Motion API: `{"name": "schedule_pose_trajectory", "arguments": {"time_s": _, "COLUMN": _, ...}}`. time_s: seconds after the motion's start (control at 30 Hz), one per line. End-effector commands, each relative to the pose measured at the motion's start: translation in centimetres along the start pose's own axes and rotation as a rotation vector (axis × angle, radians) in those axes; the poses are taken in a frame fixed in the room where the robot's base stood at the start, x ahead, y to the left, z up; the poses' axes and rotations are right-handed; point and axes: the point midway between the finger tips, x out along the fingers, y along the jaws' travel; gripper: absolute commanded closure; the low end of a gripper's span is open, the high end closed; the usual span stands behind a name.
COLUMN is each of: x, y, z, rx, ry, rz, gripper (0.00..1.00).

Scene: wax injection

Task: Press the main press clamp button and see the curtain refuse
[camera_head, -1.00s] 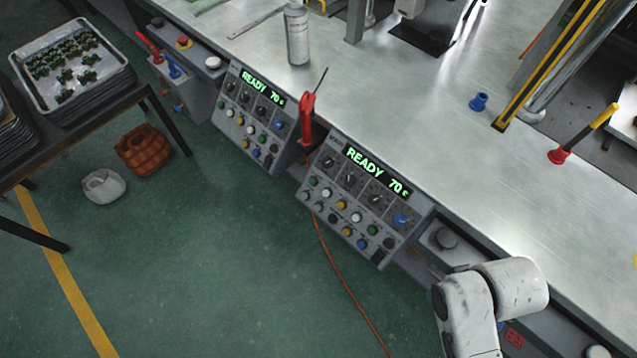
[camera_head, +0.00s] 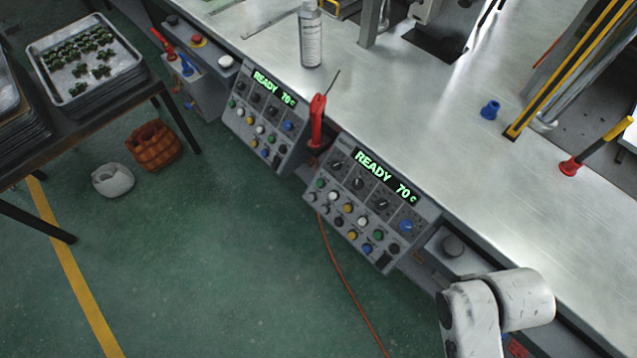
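Two grey control panels hang on the front edge of the metal bench. The nearer panel (camera_head: 340,222) shows green "READY 70 c" on its display (camera_head: 386,178), above dark knobs, a blue knob (camera_head: 406,226) and rows of coloured buttons. The farther panel (camera_head: 240,121) has the same layout and reading. I cannot tell which button is the main press clamp button. A yellow-and-black striped post (camera_head: 565,66) stands on the bench at upper right; I cannot tell whether it belongs to the curtain. My gripper is out of view; only white arm links show at lower right.
A red-handled tool (camera_head: 317,120) stands between the panels. A spray bottle (camera_head: 311,42), a blue fitting (camera_head: 490,110) and a red-based yellow handle (camera_head: 570,167) stand on the bench. A tray table (camera_head: 165,110) and brown basket (camera_head: 154,147) are at left.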

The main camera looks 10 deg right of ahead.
Motion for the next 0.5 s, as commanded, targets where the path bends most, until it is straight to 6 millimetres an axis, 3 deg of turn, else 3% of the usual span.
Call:
{"name": "schedule_pose_trajectory", "arguments": {"time_s": 0.1, "x": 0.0, "y": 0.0, "z": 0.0, "rx": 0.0, "ry": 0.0, "rz": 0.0, "gripper": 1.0}}
{"name": "schedule_pose_trajectory", "arguments": {"time_s": 0.5, "x": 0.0, "y": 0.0, "z": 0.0, "rx": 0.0, "ry": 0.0, "rz": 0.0, "gripper": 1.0}}
